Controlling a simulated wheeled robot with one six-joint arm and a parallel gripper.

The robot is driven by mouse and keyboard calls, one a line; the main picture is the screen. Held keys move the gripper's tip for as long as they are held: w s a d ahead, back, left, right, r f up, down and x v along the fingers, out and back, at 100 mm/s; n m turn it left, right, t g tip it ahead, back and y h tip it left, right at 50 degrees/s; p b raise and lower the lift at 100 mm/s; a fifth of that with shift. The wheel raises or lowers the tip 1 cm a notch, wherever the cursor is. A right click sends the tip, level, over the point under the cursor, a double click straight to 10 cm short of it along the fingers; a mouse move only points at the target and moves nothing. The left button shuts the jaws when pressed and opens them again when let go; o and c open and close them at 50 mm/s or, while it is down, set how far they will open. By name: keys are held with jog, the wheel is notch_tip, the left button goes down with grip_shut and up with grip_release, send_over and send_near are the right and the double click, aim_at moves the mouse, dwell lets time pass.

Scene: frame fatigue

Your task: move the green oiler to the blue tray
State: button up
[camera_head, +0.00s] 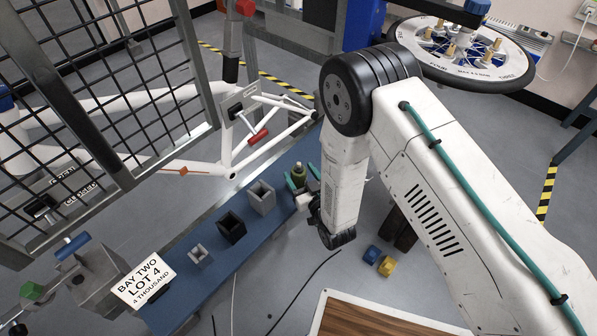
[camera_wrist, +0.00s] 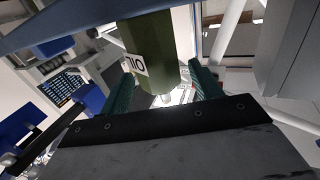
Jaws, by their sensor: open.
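The green oiler (camera_head: 298,173) stands at the far right end of a long blue surface in the head view, partly hidden by my gripper. In the wrist view the oiler (camera_wrist: 152,55) is a dark green cylinder with a white "OIL" label, which appears upside down. My gripper (camera_head: 302,178) is at the oiler, with its green fingers on either side of it. In the wrist view my gripper (camera_wrist: 163,88) is open, with a gap visible on the right side of the oiler. I cannot tell whether the left finger touches it. I cannot single out a separate blue tray.
A wire-mesh panel (camera_head: 100,100) and a white bike frame (camera_head: 228,150) stand behind. Blue and yellow blocks (camera_head: 387,266) lie lower right.

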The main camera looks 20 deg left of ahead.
jog(key=v, duration=1.1)
jog(key=w+d+r+m+h, duration=0.2)
jog(key=w+r+h, duration=0.2)
jog(key=w+r, duration=0.7)
jog(key=w+d+r+m+g+h, duration=0.3)
jog(key=d+r+g+h, duration=0.15)
jog(key=d+r, duration=0.85)
jog(key=s+d+r+m+g+h, duration=0.2)
jog(key=s+d+r+g+h, duration=0.1)
jog(key=s+d+r, duration=1)
jog(key=s+d+r+m+g, duration=0.1)
jog(key=s+d, duration=0.3)
jog(key=s, duration=0.5)
jog(key=s+d+r+m+g+h, duration=0.1)
jog(key=s+d+r+g, duration=0.2)
jog(key=s, duration=0.6)
jog(key=shift+s+d, duration=0.25)
jog(key=shift+d, duration=0.25)
jog(key=shift+c, duration=0.3)
